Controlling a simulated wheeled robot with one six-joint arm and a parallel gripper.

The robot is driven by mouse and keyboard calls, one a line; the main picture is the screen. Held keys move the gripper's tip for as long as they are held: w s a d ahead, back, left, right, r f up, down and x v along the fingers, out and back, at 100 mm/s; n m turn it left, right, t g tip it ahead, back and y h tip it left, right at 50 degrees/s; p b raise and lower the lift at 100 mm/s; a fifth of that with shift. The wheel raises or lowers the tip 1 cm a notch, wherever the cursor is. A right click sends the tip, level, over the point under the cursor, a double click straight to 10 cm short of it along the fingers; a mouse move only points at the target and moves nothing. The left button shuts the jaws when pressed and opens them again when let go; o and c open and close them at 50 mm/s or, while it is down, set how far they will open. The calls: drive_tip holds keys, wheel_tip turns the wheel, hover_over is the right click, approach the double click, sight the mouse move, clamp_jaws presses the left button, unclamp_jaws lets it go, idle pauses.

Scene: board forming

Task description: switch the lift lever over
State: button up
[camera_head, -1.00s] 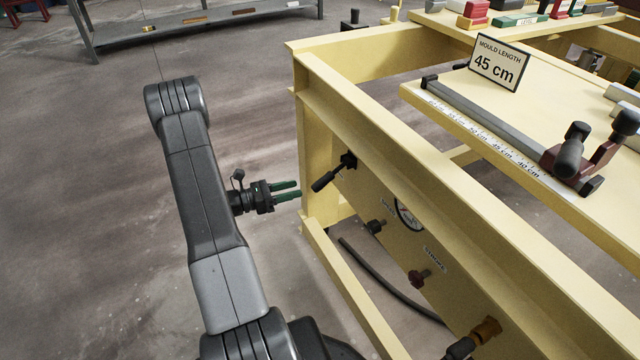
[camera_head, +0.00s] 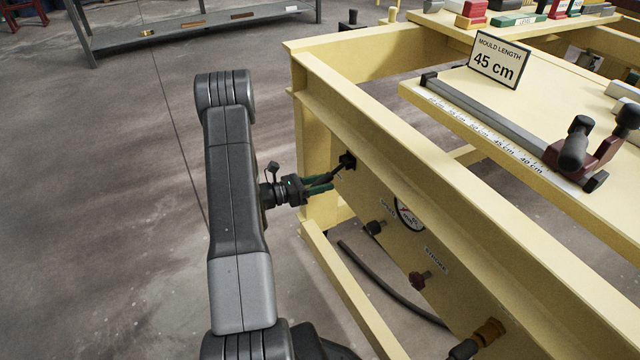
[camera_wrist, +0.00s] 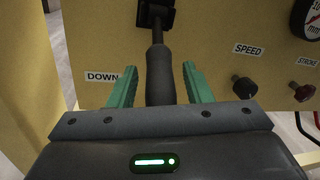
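The lift lever (camera_wrist: 158,70) is black with a thick grip and comes out of a black mount on the yellow side panel. Its mount (camera_head: 347,161) also shows in the head view. In the wrist view the lever points down, towards the "DOWN" label (camera_wrist: 102,77). My gripper (camera_wrist: 158,86), with green fingers, is open around the lever's grip, one finger on each side. A gap shows on both sides of the grip. In the head view my gripper (camera_head: 325,183) is at the panel and covers most of the lever.
The speed knob (camera_wrist: 245,87) and red stroke knob (camera_wrist: 304,93) are on the panel to the right, with a gauge (camera_head: 409,215). A yellow frame beam (camera_head: 400,140) runs above the panel. A lower rail (camera_head: 345,285) and a dark hose (camera_head: 385,278) are below.

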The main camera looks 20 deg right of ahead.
clamp_jaws()
drive_tip(key=shift+r, duration=0.15)
